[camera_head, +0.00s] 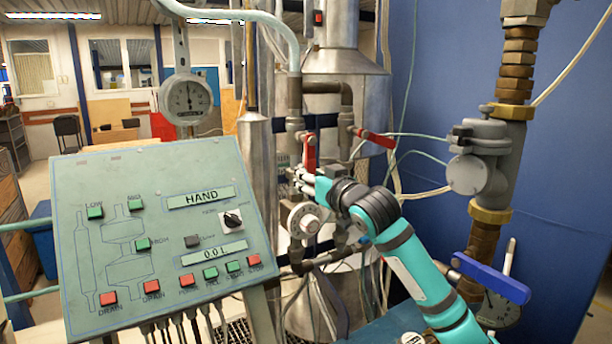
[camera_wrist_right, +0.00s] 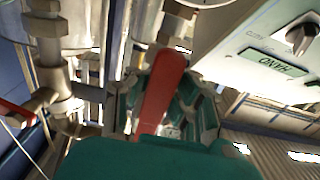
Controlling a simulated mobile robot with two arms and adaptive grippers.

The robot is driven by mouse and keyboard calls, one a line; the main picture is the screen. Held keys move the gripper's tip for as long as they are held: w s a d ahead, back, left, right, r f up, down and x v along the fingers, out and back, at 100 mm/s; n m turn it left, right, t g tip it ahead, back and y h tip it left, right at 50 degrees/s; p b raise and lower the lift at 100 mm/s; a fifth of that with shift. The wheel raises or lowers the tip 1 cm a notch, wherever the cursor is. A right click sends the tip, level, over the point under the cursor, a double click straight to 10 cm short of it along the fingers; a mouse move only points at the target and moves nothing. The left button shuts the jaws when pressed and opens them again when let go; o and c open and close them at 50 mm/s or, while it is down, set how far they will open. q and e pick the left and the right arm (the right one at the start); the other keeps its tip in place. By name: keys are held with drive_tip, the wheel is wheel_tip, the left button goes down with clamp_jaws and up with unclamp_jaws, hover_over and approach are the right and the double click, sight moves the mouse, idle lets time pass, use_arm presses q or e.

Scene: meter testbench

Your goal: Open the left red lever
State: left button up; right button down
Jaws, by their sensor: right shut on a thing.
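The left red lever (camera_head: 310,152) hangs upright on the pipe in the middle of the head view. It also shows in the right wrist view (camera_wrist_right: 162,88), running between my fingers. My right gripper (camera_head: 306,180) is at the lever's lower end and is shut on it. In the right wrist view its fingers (camera_wrist_right: 162,112) stand on both sides of the lever; part of the lever's lower end is hidden by my gripper body. My left gripper is not in view.
A second red lever (camera_head: 376,138) slants to the right of the first. The green control panel (camera_head: 150,165) stands at the left, close to the pipes. A round gauge (camera_head: 187,98) is above it. A blue lever (camera_head: 490,278) sits on the right pipe. Hoses hang behind my arm.

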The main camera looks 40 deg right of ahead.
drive_tip(key=shift+a+f, duration=0.3)
drive_tip(key=shift+f, duration=0.25)
drive_tip(key=c, duration=1.7)
unclamp_jaws()
drive_tip(key=shift+s+d, duration=0.1)
drive_tip(key=shift+s, duration=0.05)
drive_tip(key=o, duration=0.4)
drive_tip(key=shift+s+r, duration=0.55)
drive_tip(key=shift+s, duration=0.15)
drive_tip(key=shift+o, duration=1)
drive_tip(key=shift+s+r, duration=0.1)
drive_tip(key=shift+w, duration=0.45)
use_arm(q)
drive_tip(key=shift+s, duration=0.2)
use_arm(e)
drive_tip(key=s+a, duration=0.1)
drive_tip(key=s, duration=1.1)
drive_tip(key=shift+a, duration=0.15)
